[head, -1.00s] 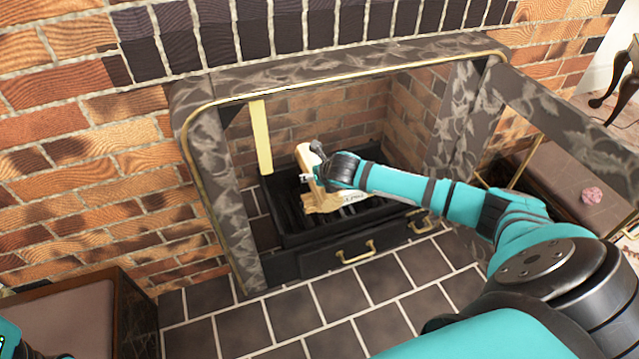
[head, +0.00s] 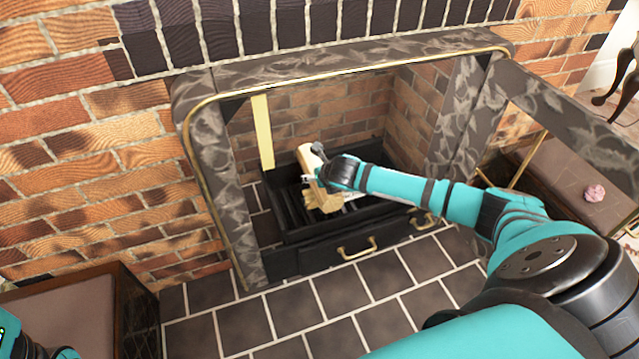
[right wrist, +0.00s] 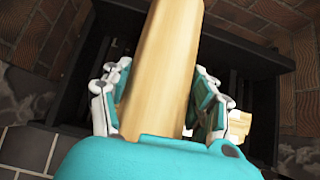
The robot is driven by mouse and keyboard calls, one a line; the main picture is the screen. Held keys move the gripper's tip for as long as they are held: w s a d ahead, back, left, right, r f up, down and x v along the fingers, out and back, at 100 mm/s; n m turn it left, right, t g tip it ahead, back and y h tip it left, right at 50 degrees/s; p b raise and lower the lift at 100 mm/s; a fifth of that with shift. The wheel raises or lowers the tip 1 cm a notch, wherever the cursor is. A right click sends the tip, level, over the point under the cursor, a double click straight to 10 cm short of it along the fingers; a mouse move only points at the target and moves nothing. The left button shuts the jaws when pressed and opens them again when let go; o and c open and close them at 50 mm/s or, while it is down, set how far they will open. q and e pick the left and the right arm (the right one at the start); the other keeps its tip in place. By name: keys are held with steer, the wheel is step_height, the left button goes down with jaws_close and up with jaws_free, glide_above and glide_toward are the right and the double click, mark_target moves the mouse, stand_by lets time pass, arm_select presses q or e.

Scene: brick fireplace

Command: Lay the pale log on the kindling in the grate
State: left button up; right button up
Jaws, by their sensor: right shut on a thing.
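The pale log (head: 307,157) is in my right gripper (head: 319,181), inside the fireplace opening and over the black grate (head: 290,237). In the right wrist view, the log (right wrist: 163,50) runs lengthwise between the two fingers of my right gripper (right wrist: 161,88), which are shut on its sides. Pale kindling (head: 318,201) shows just below the log in the grate, and a piece of kindling (right wrist: 240,122) shows right of the fingers in the wrist view. I cannot tell whether log and kindling touch. My left gripper is out of view.
A stone surround (head: 215,170) with brass trim frames the opening. A yellow upright strip (head: 263,132) stands at its left. A drawer with a brass handle (head: 358,250) is below the grate. Low padded boxes stand at left (head: 75,325) and right (head: 555,185).

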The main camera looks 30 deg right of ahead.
steer(key=shift+f, duration=0.4)
steer(key=o, duration=1.6)
steer(key=shift+o, duration=0.2)
